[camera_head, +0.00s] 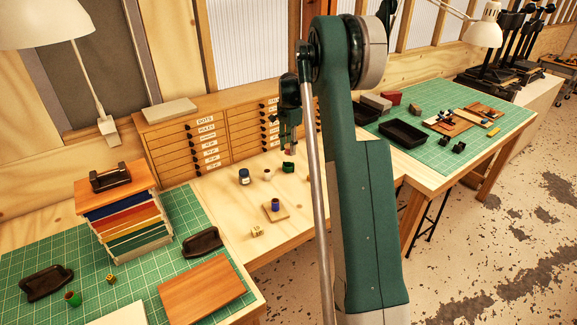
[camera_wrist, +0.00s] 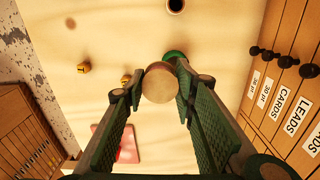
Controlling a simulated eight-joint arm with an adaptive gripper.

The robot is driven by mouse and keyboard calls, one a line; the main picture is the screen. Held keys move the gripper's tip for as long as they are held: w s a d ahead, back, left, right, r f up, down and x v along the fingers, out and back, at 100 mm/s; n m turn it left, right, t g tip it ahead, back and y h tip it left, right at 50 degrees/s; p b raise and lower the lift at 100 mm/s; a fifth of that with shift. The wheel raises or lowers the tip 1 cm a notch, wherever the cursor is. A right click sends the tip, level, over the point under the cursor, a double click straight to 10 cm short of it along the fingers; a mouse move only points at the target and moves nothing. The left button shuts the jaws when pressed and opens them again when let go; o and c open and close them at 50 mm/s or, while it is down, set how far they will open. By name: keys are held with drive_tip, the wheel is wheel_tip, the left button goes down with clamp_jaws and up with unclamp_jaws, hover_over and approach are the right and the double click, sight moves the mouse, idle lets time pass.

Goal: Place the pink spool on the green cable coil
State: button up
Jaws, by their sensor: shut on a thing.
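My gripper (camera_head: 290,143) hangs over the light wood bench in front of the drawer cabinet. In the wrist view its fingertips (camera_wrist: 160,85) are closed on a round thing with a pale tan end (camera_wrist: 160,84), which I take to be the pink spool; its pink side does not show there. In the head view it is too small to make out clearly. The green cable coil (camera_head: 288,167) lies on the bench just below my gripper. In the wrist view the coil (camera_wrist: 174,55) shows just beyond the held spool and is partly hidden by it.
A blue spool (camera_head: 275,205) stands on a small wooden board. The cabinet (camera_head: 225,130) closes off the back. A flat pink piece (camera_wrist: 122,143) lies on the bench.

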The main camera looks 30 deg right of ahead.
drive_tip(key=w, duration=0.1)
drive_tip(key=w+d+r, duration=0.1)
drive_tip(key=w, duration=0.1)
drive_tip(key=shift+w+d+r+n, duration=0.15)
drive_tip(key=shift+d+n, duration=0.15)
hover_over(288, 164)
drive_tip(key=shift+w+d+f, duration=0.1)
drive_tip(key=shift+f, duration=1.5)
drive_tip(key=shift+d+f, duration=0.1)
drive_tip(key=shift+f, duration=1.45)
drive_tip(key=shift+f+p, duration=0.3)
drive_tip(key=shift+f, duration=1.55)
drive_tip(key=shift+f, duration=0.2)
drive_tip(key=o, duration=0.9)
